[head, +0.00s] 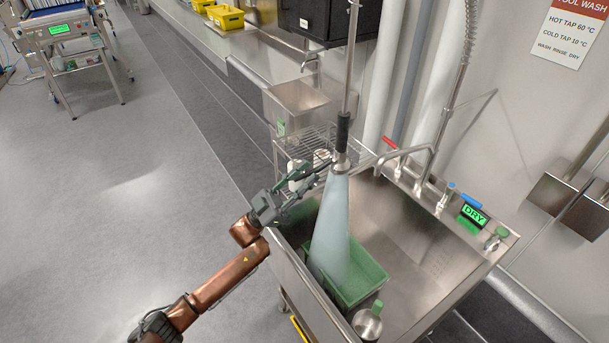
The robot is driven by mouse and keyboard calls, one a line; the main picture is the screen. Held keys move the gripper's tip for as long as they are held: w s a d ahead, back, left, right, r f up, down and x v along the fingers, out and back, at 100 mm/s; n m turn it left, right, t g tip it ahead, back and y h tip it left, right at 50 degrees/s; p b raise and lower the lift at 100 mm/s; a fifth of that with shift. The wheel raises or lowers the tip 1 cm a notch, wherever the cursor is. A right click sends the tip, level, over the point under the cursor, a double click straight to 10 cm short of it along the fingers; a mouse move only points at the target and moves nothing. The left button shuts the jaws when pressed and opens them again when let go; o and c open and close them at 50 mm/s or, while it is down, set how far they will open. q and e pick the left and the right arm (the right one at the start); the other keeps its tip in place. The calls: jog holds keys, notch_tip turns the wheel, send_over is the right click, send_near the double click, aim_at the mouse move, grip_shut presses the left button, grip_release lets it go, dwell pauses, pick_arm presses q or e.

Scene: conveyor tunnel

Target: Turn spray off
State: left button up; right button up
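The spray head (341,158) hangs from a vertical pipe with a black grip (343,130) over the sink (415,240). A pale blue cone of spray (333,230) comes out of it and falls into a green bin (365,283) in the sink. My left gripper (322,174) reaches in from the left, with its fingertips close to the spray head. Whether it touches the head, and how far its fingers are apart, I cannot tell. My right gripper is not in view.
Red (390,142) and blue (470,200) tap levers sit on the sink's back ledge beside a green-lit DRY display (474,214). A steel bottle (368,322) stands at the front. A wire rack (305,147) stands left of the sink. The floor (130,190) is clear at left.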

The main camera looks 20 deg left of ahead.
pick_arm(q)
jog(key=shift+c, duration=0.5)
grip_shut()
